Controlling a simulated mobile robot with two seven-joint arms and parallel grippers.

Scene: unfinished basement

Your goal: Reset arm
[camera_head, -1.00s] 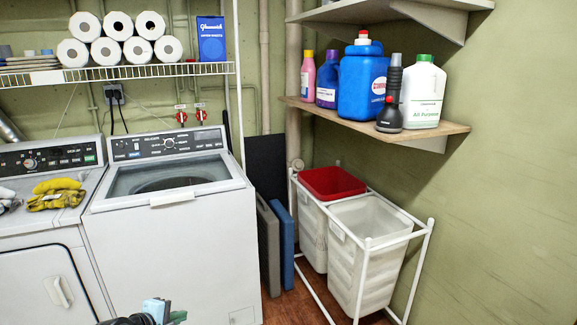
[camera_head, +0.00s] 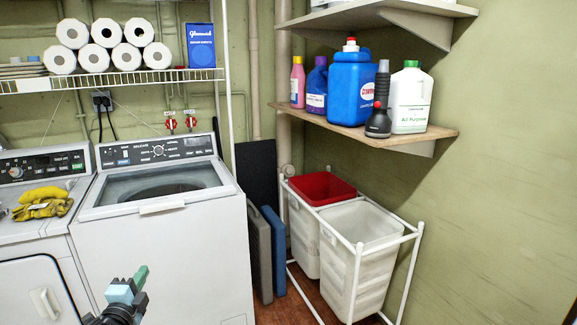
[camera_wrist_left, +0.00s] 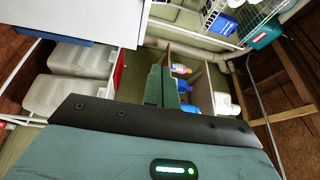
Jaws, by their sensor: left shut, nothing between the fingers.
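My left gripper (camera_head: 139,277) shows at the lower left of the head view, in front of the white washing machine (camera_head: 165,245). Its fingers are pale blue and dark green, point upward and are shut with nothing between them. In the left wrist view the closed green fingers (camera_wrist_left: 161,86) stand beyond the dark edge of the gripper body. The rest of my left arm is mostly below the picture. My right gripper is not in view.
A dryer (camera_head: 30,240) with yellow gloves (camera_head: 45,202) stands left of the washer. A hamper frame (camera_head: 390,290) with white and red bins stands right. A wooden shelf (camera_head: 440,135) holds several bottles. A wire shelf (camera_head: 120,80) hangs above the washer.

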